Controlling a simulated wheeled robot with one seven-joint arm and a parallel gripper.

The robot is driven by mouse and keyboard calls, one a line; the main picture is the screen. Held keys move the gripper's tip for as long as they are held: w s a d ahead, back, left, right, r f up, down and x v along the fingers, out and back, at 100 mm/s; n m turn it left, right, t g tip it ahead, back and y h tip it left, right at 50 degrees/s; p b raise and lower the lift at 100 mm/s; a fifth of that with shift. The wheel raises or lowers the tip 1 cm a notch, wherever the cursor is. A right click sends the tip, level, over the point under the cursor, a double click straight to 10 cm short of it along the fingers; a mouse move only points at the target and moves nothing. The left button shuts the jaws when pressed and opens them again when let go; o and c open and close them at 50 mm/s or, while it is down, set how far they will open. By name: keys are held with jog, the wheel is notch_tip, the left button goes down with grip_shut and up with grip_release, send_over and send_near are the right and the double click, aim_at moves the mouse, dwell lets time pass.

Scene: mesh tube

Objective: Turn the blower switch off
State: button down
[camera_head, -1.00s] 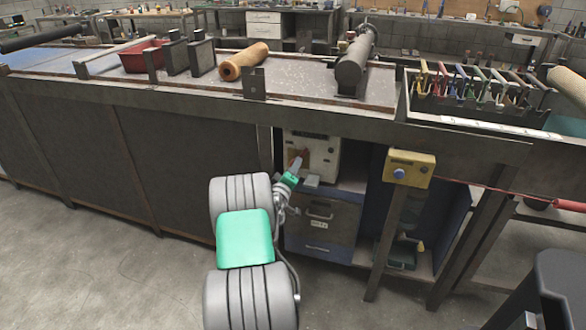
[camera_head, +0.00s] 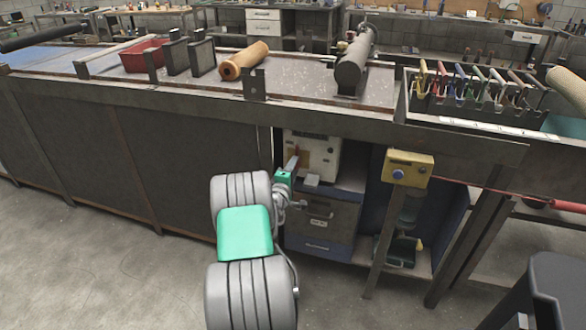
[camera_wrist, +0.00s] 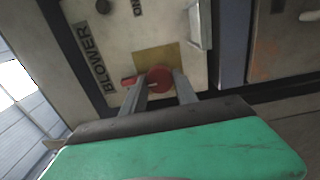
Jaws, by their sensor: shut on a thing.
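The blower switch (camera_wrist: 160,77) is a red rotary knob on a brass plate, on a pale panel lettered BLOWER. My gripper (camera_wrist: 161,88) has its two grey fingers on either side of the knob and is shut on it. A small red piece sticks out to the left of the left finger. In the head view the pale blower box (camera_head: 326,158) stands in the bench's open bay, and my gripper (camera_head: 292,163) reaches its front left part. The switch is largely hidden there by my gripper.
A drawer cabinet (camera_head: 318,243) stands below the box. A yellow box with a blue button (camera_head: 409,169) hangs on a post to the right. The bench edge (camera_head: 330,117) passes above my gripper. The floor at left is clear.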

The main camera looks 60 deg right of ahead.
jog(key=shift+d+r, duration=0.1)
jog(key=shift+r, duration=0.1)
jog(key=c, duration=1.1)
grip_release()
jog(key=shift+s+f, duration=0.1)
jog(key=shift+s, duration=0.05)
jog(key=shift+o, duration=0.8)
jog(key=a, duration=0.8)
jog(key=shift+s, duration=0.45)
jog(key=shift+d, duration=0.1)
